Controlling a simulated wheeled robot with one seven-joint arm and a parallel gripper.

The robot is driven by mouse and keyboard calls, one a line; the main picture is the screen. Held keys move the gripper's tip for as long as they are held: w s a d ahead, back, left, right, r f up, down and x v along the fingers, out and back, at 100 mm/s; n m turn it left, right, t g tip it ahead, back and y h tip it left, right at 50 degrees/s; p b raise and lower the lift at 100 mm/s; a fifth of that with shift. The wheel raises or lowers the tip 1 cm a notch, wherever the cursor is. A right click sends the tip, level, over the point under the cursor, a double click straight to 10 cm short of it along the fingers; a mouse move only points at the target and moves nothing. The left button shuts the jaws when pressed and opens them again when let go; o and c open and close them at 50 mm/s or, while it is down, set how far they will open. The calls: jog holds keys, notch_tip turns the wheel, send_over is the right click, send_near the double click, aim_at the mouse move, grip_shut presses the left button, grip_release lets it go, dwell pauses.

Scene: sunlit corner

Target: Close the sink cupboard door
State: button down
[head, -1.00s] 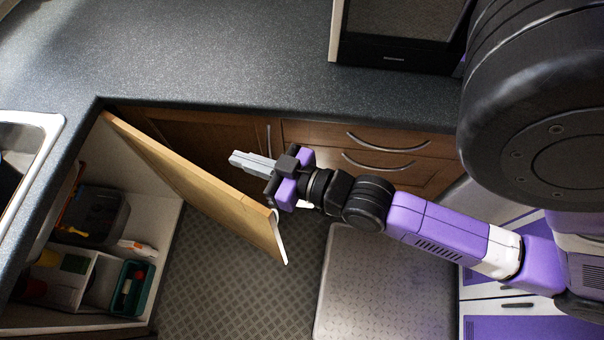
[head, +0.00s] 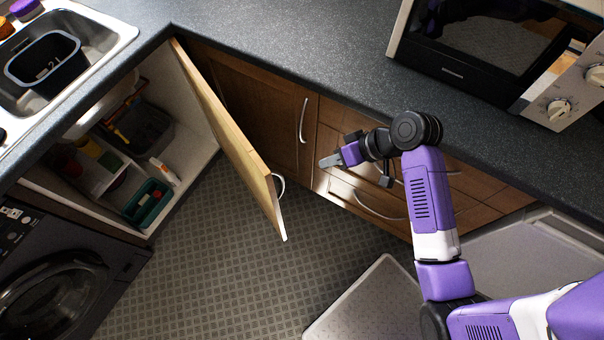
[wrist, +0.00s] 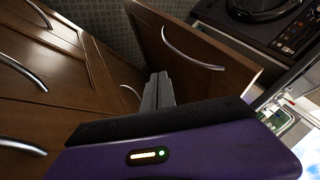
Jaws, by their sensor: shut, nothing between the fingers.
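The sink cupboard door (head: 232,137) stands wide open, its wooden outer face turned toward the drawers and its free edge reaching out over the floor. Its curved handle (head: 279,185) is near that free edge. In the wrist view the door (wrist: 188,48) shows its outer face and handle (wrist: 190,50). The open cupboard (head: 190,120) is left of the door. My gripper (head: 327,162) is shut and empty, to the right of the door on its outer side, with a clear gap between them. In the wrist view the fingers (wrist: 157,95) point toward the door.
The sink (head: 90,40) holds a dark tub (head: 45,60). A washing machine (head: 60,285) stands below left. Drawers (head: 400,195) are close behind my gripper. A microwave (head: 490,50) sits on the counter. The floor (head: 240,270) beneath the door is clear.

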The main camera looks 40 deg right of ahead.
jog(key=w+a+f+p, duration=0.1)
jog(key=w+a+f, duration=0.5)
jog(key=a+f, duration=0.1)
jog(key=shift+a+f, duration=0.15)
jog(key=shift+f, duration=0.35)
